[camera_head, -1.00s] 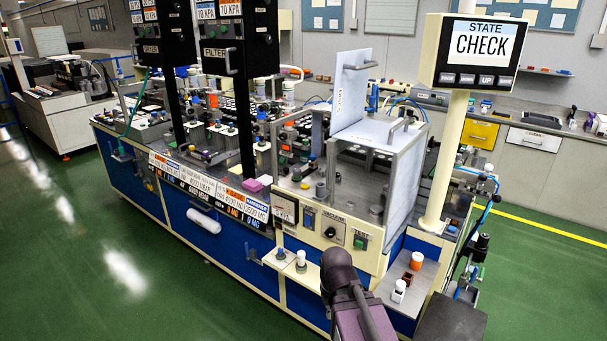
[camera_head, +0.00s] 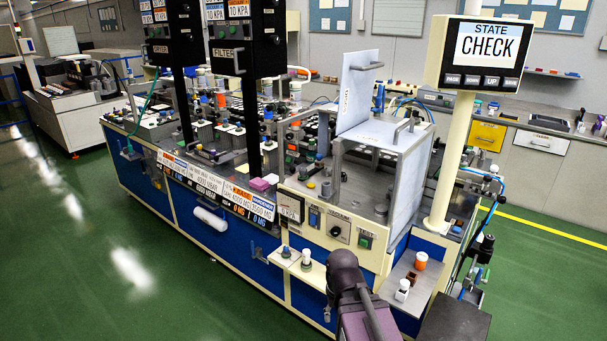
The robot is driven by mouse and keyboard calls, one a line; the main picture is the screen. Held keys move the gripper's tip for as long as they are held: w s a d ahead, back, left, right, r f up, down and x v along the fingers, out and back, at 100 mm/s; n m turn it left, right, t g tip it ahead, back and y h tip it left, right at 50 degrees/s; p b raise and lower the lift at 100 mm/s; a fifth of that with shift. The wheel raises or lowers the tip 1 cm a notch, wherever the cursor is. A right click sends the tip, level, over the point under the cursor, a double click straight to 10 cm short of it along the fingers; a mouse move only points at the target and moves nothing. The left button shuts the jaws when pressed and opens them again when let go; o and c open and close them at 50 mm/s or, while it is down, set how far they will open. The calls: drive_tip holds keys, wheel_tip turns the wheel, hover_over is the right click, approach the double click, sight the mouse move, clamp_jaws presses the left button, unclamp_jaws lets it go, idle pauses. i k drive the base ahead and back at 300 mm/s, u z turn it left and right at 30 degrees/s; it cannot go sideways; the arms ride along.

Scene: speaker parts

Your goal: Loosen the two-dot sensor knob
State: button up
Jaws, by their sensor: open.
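I cannot pick out the two-dot sensor knob; dots on knobs are too small to read here. Two small knob-like parts, one dark-topped (camera_head: 286,252) and one white (camera_head: 306,258), stand on a cream ledge (camera_head: 296,268) at the front of the machine. A black knob (camera_head: 335,231) sits on the cream front panel under the open clear-sided chamber (camera_head: 385,133). My dark arm (camera_head: 345,268) rises from the bottom middle, in front of the machine. My gripper does not show; the arm hides that area.
A side shelf (camera_head: 418,284) right of my arm holds an orange cup (camera_head: 421,260), a brown piece and a white bottle (camera_head: 402,290). A cream post (camera_head: 450,165) carries a screen reading STATE CHECK (camera_head: 487,43). Green floor (camera_head: 90,260) is clear at the left.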

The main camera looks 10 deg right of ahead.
sight(302, 172)
drive_tip(key=k, duration=1.25)
drive_tip(key=u, duration=0.65)
drive_tip(key=i, duration=1.6)
drive_tip(key=z, duration=0.6)
drive_tip(key=i, duration=0.5)
drive_tip(key=z, duration=0.35)
